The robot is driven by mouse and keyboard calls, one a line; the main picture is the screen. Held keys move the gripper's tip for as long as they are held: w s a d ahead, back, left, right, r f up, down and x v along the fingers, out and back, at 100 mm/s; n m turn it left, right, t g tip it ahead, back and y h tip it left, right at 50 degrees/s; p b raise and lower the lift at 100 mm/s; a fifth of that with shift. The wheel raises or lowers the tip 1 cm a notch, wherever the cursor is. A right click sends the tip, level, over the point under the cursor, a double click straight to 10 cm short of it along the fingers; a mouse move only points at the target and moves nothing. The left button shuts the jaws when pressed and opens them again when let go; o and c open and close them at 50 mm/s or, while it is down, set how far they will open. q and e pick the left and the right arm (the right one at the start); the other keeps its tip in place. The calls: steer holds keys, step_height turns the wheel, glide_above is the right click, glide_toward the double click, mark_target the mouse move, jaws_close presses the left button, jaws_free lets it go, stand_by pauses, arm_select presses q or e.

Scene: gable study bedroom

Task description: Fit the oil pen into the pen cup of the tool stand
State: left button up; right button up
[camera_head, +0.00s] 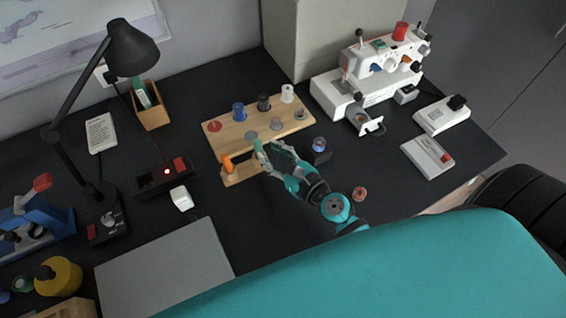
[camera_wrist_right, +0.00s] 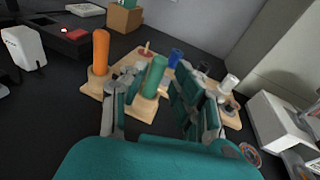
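A green cylinder (camera_wrist_right: 154,77), which I take for the oil pen, stands nearly upright at the right part of the low wooden tool stand (camera_head: 240,174). Its lower end is at the stand's wood, and I cannot tell how deep it sits in the cup. An orange-handled tool (camera_head: 227,163) stands at the stand's left end; it also shows in the right wrist view (camera_wrist_right: 100,52). My right gripper (camera_head: 269,147) has its fingers spread on both sides of the green cylinder, with a gap visible in the wrist view. My left gripper is not in view.
Behind the stand is a wooden spool board (camera_head: 240,133) with several spools. A dark holder with a blue top (camera_head: 319,150) stands right of the gripper. A sewing machine (camera_head: 370,75) is at the back right, a lamp (camera_head: 110,130) at the left.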

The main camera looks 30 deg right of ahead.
steer(key=b+v, duration=0.1)
steer(key=v, duration=0.3)
steer(key=shift+s+d+r, duration=0.1)
steer(key=shift+s, duration=0.3)
